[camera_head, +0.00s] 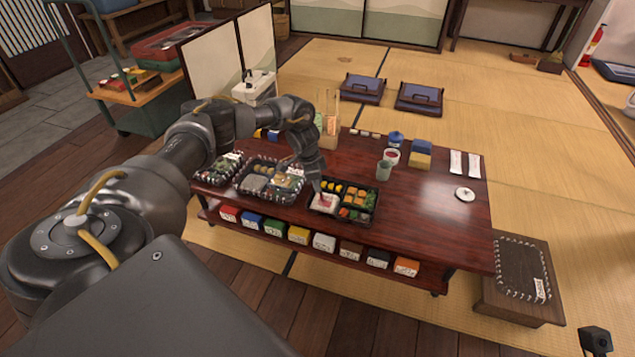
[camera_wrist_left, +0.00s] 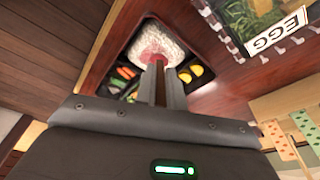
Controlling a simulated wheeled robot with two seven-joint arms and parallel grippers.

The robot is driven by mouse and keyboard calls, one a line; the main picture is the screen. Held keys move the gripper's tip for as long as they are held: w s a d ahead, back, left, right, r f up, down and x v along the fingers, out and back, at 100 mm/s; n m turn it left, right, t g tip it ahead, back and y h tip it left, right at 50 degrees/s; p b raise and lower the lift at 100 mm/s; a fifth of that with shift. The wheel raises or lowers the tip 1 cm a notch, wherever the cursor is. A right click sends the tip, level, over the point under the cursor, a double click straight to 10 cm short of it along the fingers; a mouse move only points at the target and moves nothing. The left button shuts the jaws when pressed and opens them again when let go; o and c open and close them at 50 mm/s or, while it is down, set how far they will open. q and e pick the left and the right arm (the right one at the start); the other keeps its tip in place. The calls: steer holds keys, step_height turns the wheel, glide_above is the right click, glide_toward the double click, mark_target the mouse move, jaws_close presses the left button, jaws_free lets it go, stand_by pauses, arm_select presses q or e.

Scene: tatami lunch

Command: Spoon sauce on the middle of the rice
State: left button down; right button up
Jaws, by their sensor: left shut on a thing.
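A black bento box (camera_head: 372,219) sits near the front edge of the dark red table. The white rice (camera_head: 323,203) fills its left compartment, with a reddish patch on top; the rice and its red patch also show in the left wrist view (camera_wrist_left: 172,42). My left gripper (camera_head: 317,187) points down over the rice. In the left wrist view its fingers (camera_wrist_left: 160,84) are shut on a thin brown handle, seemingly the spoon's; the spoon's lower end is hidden. A dark part at the lower right edge (camera_head: 595,341) seems to be my right gripper; its fingers are not clear.
A green cup (camera_head: 383,169), a white cup with red contents (camera_head: 391,157) and a blue pot (camera_head: 395,138) stand behind. Colored boxes (camera_head: 299,235) line the lower shelf. The table's right side is mostly clear.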

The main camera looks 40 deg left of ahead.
arm_select(q)
steer(key=shift+a, duration=0.15)
steer(key=shift+s+a+p, duration=0.15)
steer(key=shift+s+a, duration=0.05)
steer(key=shift+a, duration=0.25)
steer(key=shift+s+a+p, duration=0.15)
steer(key=shift+s+a, duration=0.05)
steer(key=shift+a, duration=0.25)
steer(key=shift+w, duration=0.2)
steer(key=shift+w+r+p, duration=0.1)
steer(key=shift+p, duration=0.3)
steer(key=shift+w+a, duration=0.1)
steer(key=shift+w, duration=0.05)
stand_by(0.6)
steer(key=shift+w+d+p, duration=0.25)
steer(key=shift+d+p, duration=0.2)
steer(key=shift+d, duration=0.3)
steer(key=shift+w+d, duration=0.15)
steer(key=shift+d, duration=0.1)
steer(key=shift+d, duration=0.15)
